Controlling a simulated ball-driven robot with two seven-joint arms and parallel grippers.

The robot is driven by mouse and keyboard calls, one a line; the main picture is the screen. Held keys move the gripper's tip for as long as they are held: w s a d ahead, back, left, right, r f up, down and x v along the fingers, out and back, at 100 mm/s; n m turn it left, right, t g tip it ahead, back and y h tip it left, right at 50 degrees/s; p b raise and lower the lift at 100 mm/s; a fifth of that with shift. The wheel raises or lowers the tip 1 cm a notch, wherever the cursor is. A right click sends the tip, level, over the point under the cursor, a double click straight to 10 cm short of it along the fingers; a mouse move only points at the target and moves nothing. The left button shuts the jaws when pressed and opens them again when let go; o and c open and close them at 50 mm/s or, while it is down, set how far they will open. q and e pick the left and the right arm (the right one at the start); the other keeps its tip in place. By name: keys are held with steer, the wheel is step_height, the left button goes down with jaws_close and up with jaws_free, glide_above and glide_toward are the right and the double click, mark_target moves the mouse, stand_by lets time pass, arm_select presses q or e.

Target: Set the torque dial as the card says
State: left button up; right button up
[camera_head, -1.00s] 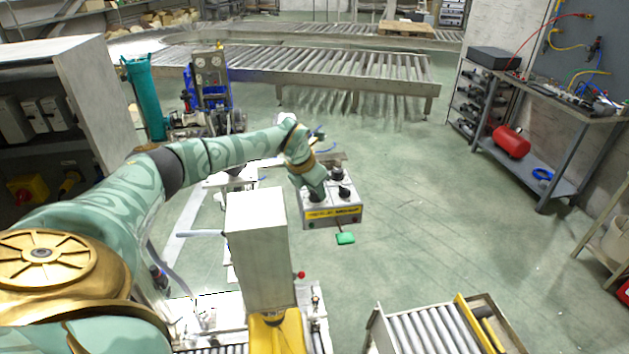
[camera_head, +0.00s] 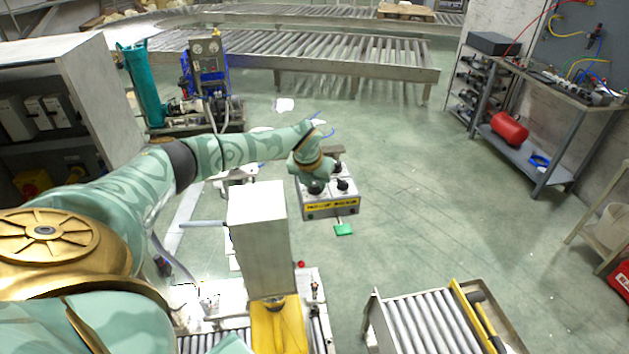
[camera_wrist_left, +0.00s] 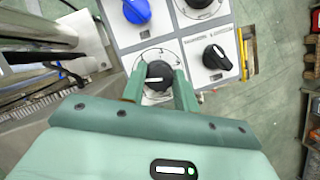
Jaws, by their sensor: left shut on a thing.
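A grey box with dials (camera_head: 331,211) and a yellow label strip along its front stands near the middle of the head view. My left gripper (camera_head: 315,188) reaches down onto its left side. In the left wrist view, my left gripper (camera_wrist_left: 160,88) is shut on a black dial knob (camera_wrist_left: 158,74) with a pale pointer line, above a round scale. Beside it on the panel are a blue knob (camera_wrist_left: 136,10) and another black knob (camera_wrist_left: 216,56); a further dark knob is cut off at the top. The print is too small to read. No readable card shows. My right gripper is not in view.
A small green piece (camera_head: 343,229) is at the box's front edge. A pale upright cabinet (camera_head: 258,235) stands nearer, left of the box. A roller conveyor (camera_head: 430,320) is at the bottom right. The floor right of the box is clear.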

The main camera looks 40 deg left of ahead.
arm_select(q)
steer(key=shift+w+r, duration=0.1)
steer(key=o, duration=1)
steer(key=b+v, duration=0.1)
steer(key=v, duration=1.5)
steer(key=shift+r, duration=0.1)
